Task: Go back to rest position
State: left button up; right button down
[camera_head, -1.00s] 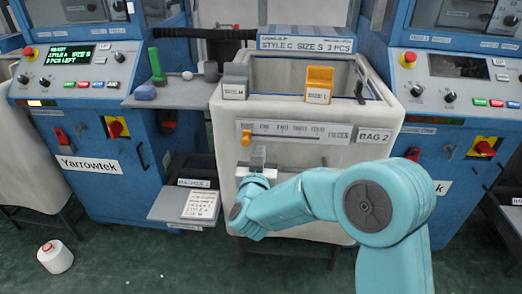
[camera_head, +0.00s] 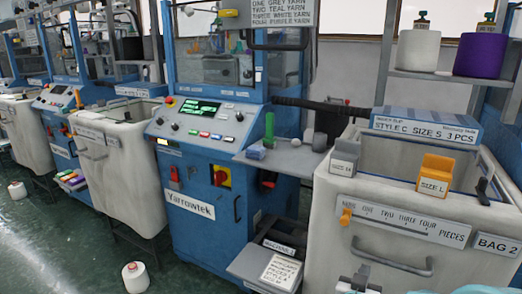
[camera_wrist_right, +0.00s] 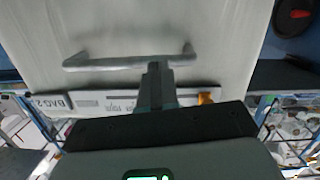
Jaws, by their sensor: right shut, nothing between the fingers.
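My right gripper (camera_head: 358,284) shows only in part at the bottom edge of the head view, low in front of the BAG 2 bin (camera_head: 325,215). In the right wrist view its fingers (camera_wrist_right: 157,66) are together with nothing between them. They point at the bin's white front, and their tips appear close to the grey bar handle (camera_wrist_right: 130,61). I cannot tell whether they touch it. The handle (camera_head: 390,262) shows also in the head view, right of the gripper. My left gripper is not in view.
A grey shelf (camera_head: 285,160) and a blue knitting machine (camera_head: 205,175) stand left of the bin. A low tray with a note (camera_head: 280,270) juts out beside it. A yarn cone (camera_head: 135,277) stands on the floor. The dark floor (camera_head: 75,235) is otherwise mostly clear at lower left.

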jog(key=s+a+f+n+g+y, duration=0.1)
jog(key=s+f+y, duration=0.1)
jog(key=f, duration=0.5)
jog(key=s+a+f+n+g+y, duration=0.2)
jog(key=f+y, duration=0.1)
jog(key=f, duration=0.5)
jog(key=s+a+f+n+g+y, duration=0.1)
jog(key=s+a+f+g+y, duration=0.5)
jog(key=s+f, duration=0.6)
jog(key=s+a+f+g+y, duration=0.1)
jog(key=s+a+g, duration=0.1)
jog(key=s+a, duration=0.35)
jog(key=s+a+f+g+y, duration=0.1)
jog(key=s+a+g, duration=0.1)
jog(key=s, duration=0.6)
notch_tip(320, 180, up, 17)
jog(key=p, duration=1.7)
jog(key=shift+w+r+m, duration=0.15)
jog(key=shift+w+m, duration=0.05)
jog(key=shift+m, duration=0.1)
